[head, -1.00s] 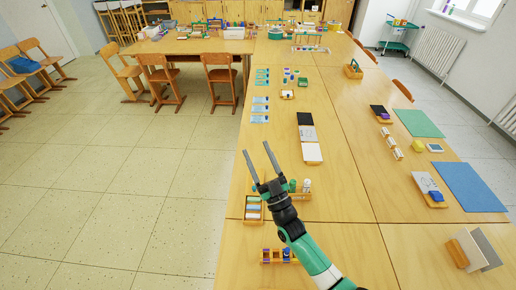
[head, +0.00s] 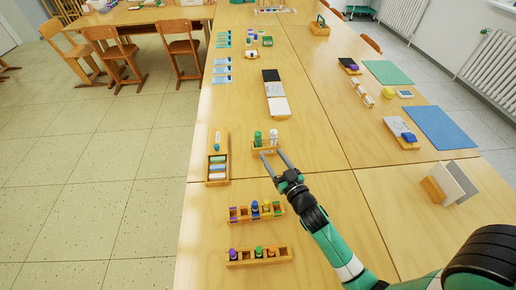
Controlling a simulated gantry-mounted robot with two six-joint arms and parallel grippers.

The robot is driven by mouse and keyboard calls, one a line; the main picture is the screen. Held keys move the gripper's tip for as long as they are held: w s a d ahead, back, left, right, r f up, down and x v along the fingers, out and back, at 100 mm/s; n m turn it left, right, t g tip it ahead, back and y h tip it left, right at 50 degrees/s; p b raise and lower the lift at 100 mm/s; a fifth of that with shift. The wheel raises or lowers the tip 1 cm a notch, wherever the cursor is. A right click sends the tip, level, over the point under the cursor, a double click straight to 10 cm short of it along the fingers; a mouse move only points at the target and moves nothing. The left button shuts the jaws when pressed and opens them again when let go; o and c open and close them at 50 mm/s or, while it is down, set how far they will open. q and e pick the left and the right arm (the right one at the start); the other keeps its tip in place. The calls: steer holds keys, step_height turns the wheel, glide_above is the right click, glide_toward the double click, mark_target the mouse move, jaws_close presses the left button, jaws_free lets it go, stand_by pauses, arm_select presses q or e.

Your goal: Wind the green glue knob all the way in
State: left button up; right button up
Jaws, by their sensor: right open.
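A green upright glue stick (head: 258,138) stands in a small wooden rack (head: 263,150), with a white stick (head: 274,136) beside it. Their knobs are too small to make out. Another small green piece (head: 259,251) sits in the nearest wooden rack (head: 240,263); I cannot tell what it is. My right gripper (head: 276,155) is open, its two fingers spread at the near side of the first rack, just below the sticks. I cannot tell whether it touches the rack. My left gripper is not in view.
A middle rack (head: 236,214) holds purple, blue and yellow pieces. A wooden tray (head: 228,160) stands left, near the table's edge. Black and white pads (head: 278,107) lie farther back. A wooden stand with panels (head: 433,190) is at right. The table right of my gripper is clear.

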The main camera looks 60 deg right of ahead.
mark_target(260, 137)
steer(key=b+x, duration=0.1)
steer(key=x, duration=1.1)
steer(key=shift+s, duration=0.1)
jaws_close()
